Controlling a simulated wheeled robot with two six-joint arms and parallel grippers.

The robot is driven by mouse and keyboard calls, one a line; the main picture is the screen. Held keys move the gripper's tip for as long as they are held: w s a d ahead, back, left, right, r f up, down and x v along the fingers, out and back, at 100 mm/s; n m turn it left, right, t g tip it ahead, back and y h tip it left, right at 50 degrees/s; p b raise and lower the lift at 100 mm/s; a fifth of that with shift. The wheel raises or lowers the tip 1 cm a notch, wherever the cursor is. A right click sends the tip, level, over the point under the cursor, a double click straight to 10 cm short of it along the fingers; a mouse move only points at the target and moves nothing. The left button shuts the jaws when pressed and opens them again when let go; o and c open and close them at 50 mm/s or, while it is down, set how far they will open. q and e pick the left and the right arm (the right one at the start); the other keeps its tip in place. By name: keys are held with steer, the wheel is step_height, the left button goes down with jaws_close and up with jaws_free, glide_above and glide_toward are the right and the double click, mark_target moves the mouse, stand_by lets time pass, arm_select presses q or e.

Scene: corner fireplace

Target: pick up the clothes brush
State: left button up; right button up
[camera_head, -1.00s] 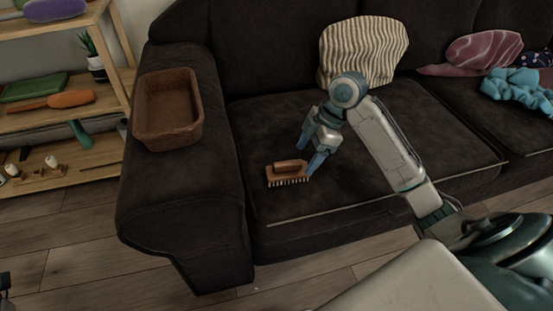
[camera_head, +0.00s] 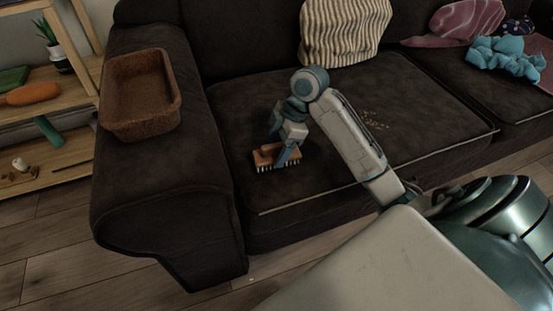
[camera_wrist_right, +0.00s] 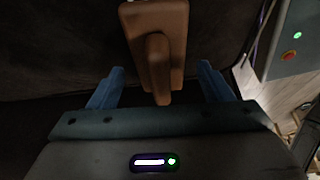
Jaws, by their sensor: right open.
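The clothes brush (camera_head: 264,157) has a brown wooden body with a raised handle and pale bristles pointing down. It lies on the left seat cushion of the dark sofa. My right gripper (camera_head: 284,153) is low over the brush, its fingers beside the right part of it. In the right wrist view the brush (camera_wrist_right: 157,50) lies ahead, and its handle end reaches between the two open blue fingers of the right gripper (camera_wrist_right: 160,88). There is a gap on both sides of the handle. My left gripper is not in view.
A brown basket (camera_head: 172,100) sits on the sofa armrest (camera_head: 155,190) to the left. A striped cushion (camera_head: 345,30) leans on the backrest. Crumbs (camera_head: 374,119) lie on the seat (camera_head: 420,100) right of my arm. A blue cloth (camera_head: 505,57) lies farther right.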

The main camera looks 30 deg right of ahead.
steer(key=x, duration=0.2)
steer(key=shift+a+f+b, duration=0.1)
steer(key=shift+f+b, duration=0.15)
steer(key=shift+b, duration=0.1)
steer(key=shift+r, duration=0.1)
steer(key=shift+c, duration=0.8)
steer(key=c, duration=1)
steer(key=shift+o, duration=0.2)
